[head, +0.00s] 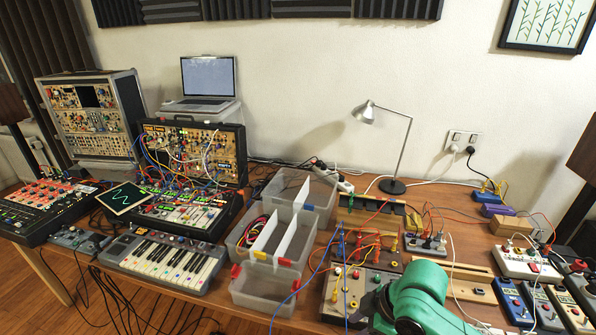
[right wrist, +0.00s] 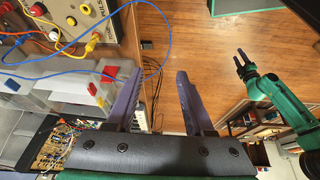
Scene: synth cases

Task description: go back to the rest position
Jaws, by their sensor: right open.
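In the head view only a green link of my right arm (head: 415,298) shows, at the bottom edge over the table's front right; the gripper itself is out of that view. My left arm (right wrist: 283,98) hangs at the right of the right wrist view, away from the table. Its dark gripper (right wrist: 243,64) is over the floor, too small to read its jaws.
Clear divided bins (head: 268,290) stand mid-table, beside a keyboard (head: 165,258) and a modular synth case (head: 195,150). Cables and a jack box (head: 357,290) lie close to my right arm. A lamp (head: 397,185) stands behind.

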